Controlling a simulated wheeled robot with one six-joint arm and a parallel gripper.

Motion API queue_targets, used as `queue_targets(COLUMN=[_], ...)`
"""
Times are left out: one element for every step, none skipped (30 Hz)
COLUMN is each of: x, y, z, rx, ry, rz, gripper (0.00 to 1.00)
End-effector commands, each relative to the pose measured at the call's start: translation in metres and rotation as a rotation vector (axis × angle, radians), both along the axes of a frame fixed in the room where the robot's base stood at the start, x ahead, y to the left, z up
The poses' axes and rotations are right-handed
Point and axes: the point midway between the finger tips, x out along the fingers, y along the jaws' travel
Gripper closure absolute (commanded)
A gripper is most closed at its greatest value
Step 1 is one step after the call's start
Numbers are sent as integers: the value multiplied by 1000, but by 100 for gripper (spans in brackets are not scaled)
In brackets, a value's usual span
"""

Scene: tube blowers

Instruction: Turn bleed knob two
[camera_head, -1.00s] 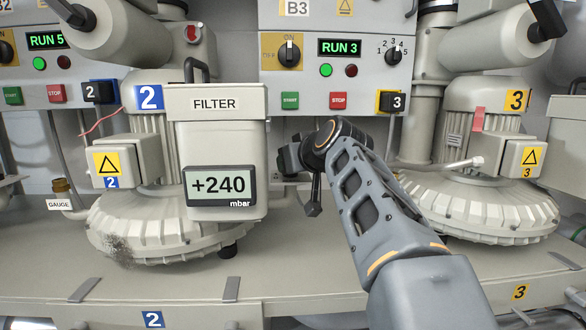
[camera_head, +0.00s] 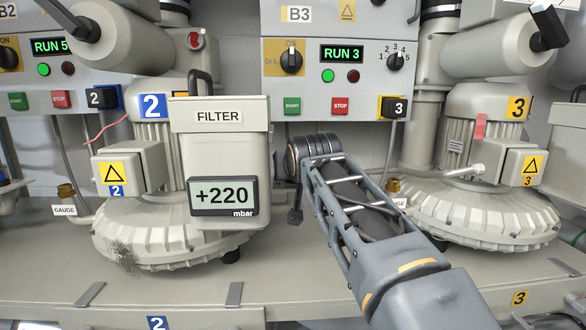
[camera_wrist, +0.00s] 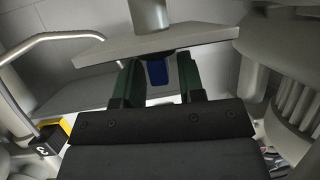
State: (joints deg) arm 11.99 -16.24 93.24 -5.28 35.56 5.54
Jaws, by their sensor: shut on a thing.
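In the wrist view, a small blue knob (camera_wrist: 157,72) sits under a pale flat plate, between the two dark green fingers of my gripper (camera_wrist: 158,80). My gripper is shut on it. Its blue matches the blue "2" labels, but no number shows on it. In the head view, my arm reaches forward to the right of the filter box (camera_head: 218,150) in front of blower 2 (camera_head: 160,240). The fingers and knob are hidden there. The display (camera_head: 223,196) on the filter box reads +220 mbar.
Blower 3 (camera_head: 490,215) stands to the right of my arm. The wrist view shows a bent grey pipe (camera_wrist: 50,40) at left and a ribbed motor (camera_wrist: 295,100) close at right. The bench front is clear.

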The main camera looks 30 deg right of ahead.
Motion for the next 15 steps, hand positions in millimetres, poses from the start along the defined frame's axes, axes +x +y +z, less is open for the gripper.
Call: queue_targets(x=[0, 0, 0, 0, 0, 0, 0, 0, 0, 0, 0, 0, 0, 0, -1], y=[0, 0, 0, 0, 0, 0, 0, 0, 0, 0, 0, 0, 0, 0, 0], z=[0, 0, 0, 0, 0, 0, 0, 0, 0, 0, 0, 0, 0, 0, 0], rx=[1, 1, 1, 1, 1, 1, 1, 1, 1, 1, 1, 1, 1, 1, 1], ry=[-1, -1, -1, -1, -1, -1, 0, 0, 0, 0, 0, 0, 0, 0, 0], rz=[1, 1, 1, 1, 1, 1, 1, 1, 1, 1, 1, 1, 1, 1, 1], gripper=[88, 88, 88, 88, 88, 61, 58, 57, 57, 57, 57, 57, 57, 57, 57])
